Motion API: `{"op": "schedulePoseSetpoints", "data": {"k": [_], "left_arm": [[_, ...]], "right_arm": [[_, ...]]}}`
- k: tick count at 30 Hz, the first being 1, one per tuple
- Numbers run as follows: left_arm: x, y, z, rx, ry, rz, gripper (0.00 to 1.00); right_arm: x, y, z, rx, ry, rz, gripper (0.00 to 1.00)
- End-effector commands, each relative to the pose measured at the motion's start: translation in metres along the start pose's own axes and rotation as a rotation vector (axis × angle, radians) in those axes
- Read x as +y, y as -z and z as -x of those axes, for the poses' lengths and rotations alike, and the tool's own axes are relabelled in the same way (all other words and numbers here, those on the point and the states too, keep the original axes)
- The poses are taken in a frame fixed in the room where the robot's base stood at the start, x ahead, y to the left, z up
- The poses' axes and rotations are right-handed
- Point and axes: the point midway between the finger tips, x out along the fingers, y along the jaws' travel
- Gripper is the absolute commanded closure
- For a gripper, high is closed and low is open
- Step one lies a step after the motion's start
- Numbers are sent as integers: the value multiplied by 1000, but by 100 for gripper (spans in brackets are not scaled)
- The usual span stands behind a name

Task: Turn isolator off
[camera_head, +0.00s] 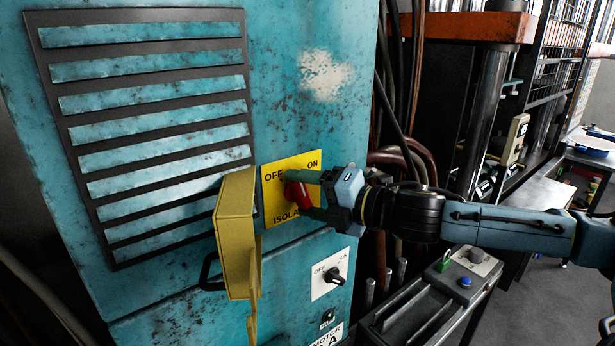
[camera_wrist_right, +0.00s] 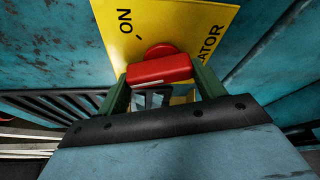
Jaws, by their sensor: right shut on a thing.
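The isolator is a yellow plate (camera_head: 277,223) marked OFF, ON and ISOLATOR, with a red rotary knob (camera_head: 299,196) at its middle. In the right wrist view the red knob (camera_wrist_right: 160,70) lies crosswise between two green fingers. My right gripper (camera_head: 296,194) is shut on the knob, one finger on each side, reaching in from the right. It partly hides the plate's lettering. A yellow cover (camera_head: 236,236) stands swung out at the plate's left, apart from my gripper. My left gripper is not in view.
The plate is on a worn teal cabinet (camera_head: 180,288) with a louvred vent (camera_head: 150,130). A smaller OFF/ON switch (camera_head: 333,276) sits below the plate. Cables and a control box (camera_head: 465,272) with buttons stand to the right, under my arm.

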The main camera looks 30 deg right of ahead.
Motion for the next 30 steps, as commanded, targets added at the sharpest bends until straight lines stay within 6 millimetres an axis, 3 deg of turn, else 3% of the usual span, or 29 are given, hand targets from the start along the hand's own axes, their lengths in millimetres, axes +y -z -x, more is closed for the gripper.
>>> {"op": "schedulePoseSetpoints", "data": {"k": [4, 15, 30], "left_arm": [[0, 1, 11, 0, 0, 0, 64], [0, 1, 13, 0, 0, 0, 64], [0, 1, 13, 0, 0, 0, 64]], "right_arm": [[4, 0, 0, -2, 49, 126, 55], [1, 2, -1, -1, 145, 357, 55], [-1, 3, -1, 1, 187, 450, 55]]}}
